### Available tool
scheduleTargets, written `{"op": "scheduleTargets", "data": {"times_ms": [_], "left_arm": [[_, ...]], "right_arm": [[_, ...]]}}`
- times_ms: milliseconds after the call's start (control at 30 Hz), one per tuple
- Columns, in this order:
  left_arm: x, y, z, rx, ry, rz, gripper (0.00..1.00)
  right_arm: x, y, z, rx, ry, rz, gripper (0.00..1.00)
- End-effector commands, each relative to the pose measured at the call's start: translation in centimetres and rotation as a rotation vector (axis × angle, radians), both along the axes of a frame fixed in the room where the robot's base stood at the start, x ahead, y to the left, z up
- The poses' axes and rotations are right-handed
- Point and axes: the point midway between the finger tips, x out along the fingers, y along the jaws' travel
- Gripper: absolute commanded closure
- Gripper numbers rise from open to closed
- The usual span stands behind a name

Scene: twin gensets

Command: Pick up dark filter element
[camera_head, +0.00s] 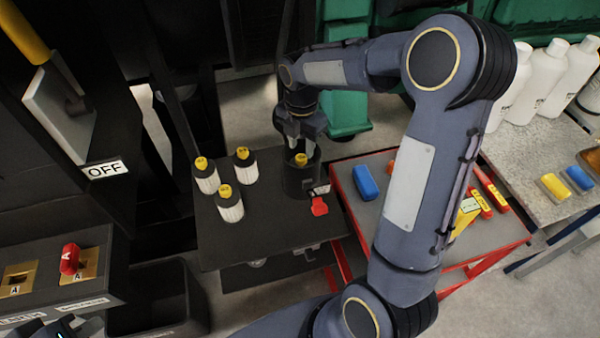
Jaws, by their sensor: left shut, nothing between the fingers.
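A dark cylindrical housing (301,182) stands on the black bench top, with a yellow-topped element (301,159) in it. The element's body is mostly hidden by the housing wall, so I cannot tell its colour. My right gripper (301,142) points down just above it, fingers apart; I see nothing held. Three pale, ribbed filter elements with yellow tops (206,177) (244,167) (229,204) stand upright to its left. My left gripper (62,329) shows only partly at the bottom left corner, shut and empty, far from the elements.
A red clip-like part (319,206) lies at the housing's foot. A red-framed tray (515,232) with a blue block (366,182) stands to the right, partly behind my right arm. White bottles (541,78) stand at the far right. The bench front is clear.

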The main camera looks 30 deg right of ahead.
Motion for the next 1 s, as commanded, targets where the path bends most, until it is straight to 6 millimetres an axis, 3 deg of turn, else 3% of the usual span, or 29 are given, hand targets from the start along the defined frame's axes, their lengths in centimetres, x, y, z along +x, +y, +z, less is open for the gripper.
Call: {"op": "scheduleTargets", "data": {"times_ms": [200,467,767,1000], "left_arm": [[0.0,0.0,0.5,0.000,0.000,0.000,1.00],[0.0,0.0,0.5,0.000,0.000,0.000,1.00],[0.0,0.0,0.5,0.000,0.000,0.000,1.00],[0.0,0.0,0.5,0.000,0.000,0.000,1.00]], "right_arm": [[-0.2,0.1,-2.9,0.000,0.002,-0.001,0.63],[-0.2,0.1,-3.3,0.000,0.000,-0.002,0.63],[-0.2,0.1,-3.3,-0.001,-0.001,-0.002,0.97],[-0.2,0.1,-3.2,0.000,-0.002,-0.002,0.97]]}}
